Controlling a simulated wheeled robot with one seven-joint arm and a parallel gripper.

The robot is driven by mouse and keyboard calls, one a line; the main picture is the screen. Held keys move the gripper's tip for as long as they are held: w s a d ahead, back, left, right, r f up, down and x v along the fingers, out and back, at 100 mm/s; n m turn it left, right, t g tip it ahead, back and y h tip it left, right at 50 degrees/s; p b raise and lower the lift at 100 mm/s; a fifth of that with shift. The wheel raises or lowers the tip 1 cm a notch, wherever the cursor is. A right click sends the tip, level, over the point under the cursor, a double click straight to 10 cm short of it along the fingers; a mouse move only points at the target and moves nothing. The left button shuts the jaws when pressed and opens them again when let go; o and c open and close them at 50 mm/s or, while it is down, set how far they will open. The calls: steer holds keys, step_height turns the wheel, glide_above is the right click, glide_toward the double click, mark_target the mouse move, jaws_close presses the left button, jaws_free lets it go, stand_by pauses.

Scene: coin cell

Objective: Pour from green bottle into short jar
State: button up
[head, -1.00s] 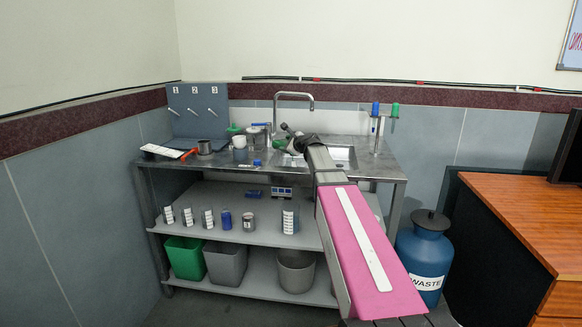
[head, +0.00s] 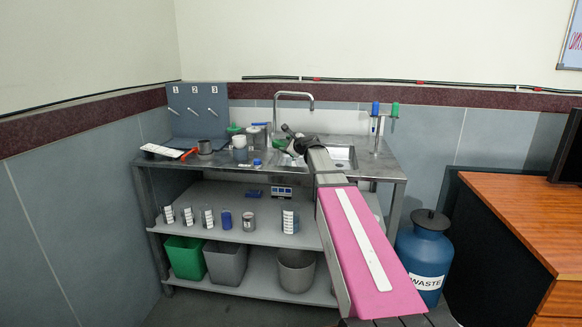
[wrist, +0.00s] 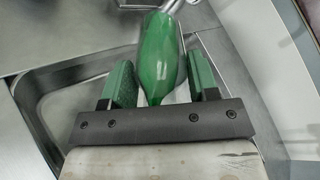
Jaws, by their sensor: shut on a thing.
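My gripper (wrist: 160,82) is shut on the green bottle (wrist: 160,48), which sits between its two green finger pads in the wrist view. The bottle has a rounded green body and a silvery narrow part at the top of the picture, where it is cut off. In the head view the green bottle (head: 284,144) shows beside my wrist, over the bench near the sink, partly hidden by my arm.
The steel bench (head: 375,168) has a sink (head: 343,155) and a tall tap (head: 294,94). A white tray (head: 162,151) lies at the left, and a green-topped item (head: 234,129) stands behind the jars. A stand with blue and green tops (head: 379,125) rises at the right.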

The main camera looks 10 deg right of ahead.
mark_target(286, 140)
stand_by(0.4)
steer(key=shift+w+r+g+h, duration=0.1)
steer(key=shift+r+g+h, duration=0.6)
steer(key=shift+r+g, duration=0.5)
steer(key=shift+f+g, duration=0.15)
steer(key=shift+g, duration=0.15)
